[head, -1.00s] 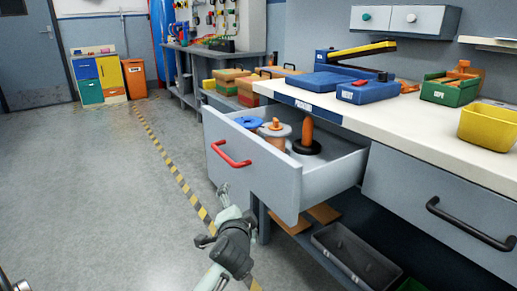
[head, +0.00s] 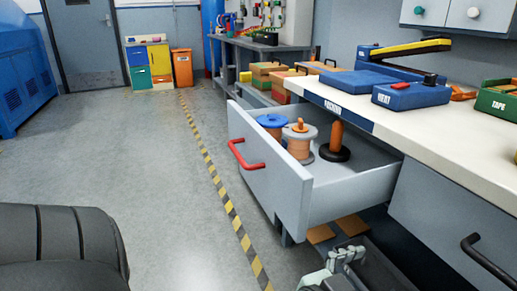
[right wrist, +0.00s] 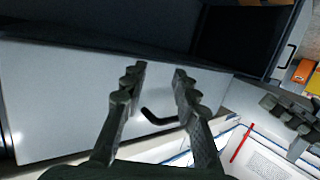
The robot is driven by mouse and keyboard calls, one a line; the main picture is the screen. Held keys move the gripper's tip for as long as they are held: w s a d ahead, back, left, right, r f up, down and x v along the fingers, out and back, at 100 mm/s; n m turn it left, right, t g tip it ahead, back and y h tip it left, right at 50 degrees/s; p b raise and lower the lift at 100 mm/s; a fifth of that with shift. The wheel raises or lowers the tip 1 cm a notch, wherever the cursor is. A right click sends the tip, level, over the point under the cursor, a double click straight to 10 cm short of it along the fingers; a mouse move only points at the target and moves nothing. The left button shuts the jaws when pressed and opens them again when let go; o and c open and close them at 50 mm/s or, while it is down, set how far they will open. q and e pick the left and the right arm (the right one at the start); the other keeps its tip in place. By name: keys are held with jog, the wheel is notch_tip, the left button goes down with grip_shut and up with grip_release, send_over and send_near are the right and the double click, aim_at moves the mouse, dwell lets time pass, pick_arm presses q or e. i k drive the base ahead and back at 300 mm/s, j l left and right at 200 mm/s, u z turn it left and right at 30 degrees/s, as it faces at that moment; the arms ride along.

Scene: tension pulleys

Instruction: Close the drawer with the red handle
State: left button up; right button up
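The grey drawer (head: 285,188) with the red handle (head: 243,156) stands pulled out from under the white-topped bench in the head view. Inside it are an orange spool (head: 300,142), a blue-topped spool (head: 273,124) and an orange cone on a black base (head: 335,143). Part of a gripper shows at the bottom edge, right of the drawer front and apart from the handle; I cannot tell which arm it belongs to. In the right wrist view my right gripper (right wrist: 158,85) has its fingers apart with nothing between them. A black handle (right wrist: 158,118) shows beyond them.
A second drawer with a black handle (head: 487,262) is shut at the right. The bench top (head: 420,130) carries blue devices. A dark part of my own body fills the lower left. Open floor with a striped line (head: 222,192) lies left of the drawer.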

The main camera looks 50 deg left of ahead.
aim_at(322, 192)
jog(key=k+z, duration=0.15)
jog(key=k+u, duration=0.15)
jog(key=u, duration=1.35)
jog(key=i+l+z, duration=0.15)
jog(key=i+l, duration=0.25)
jog(key=l, duration=0.2)
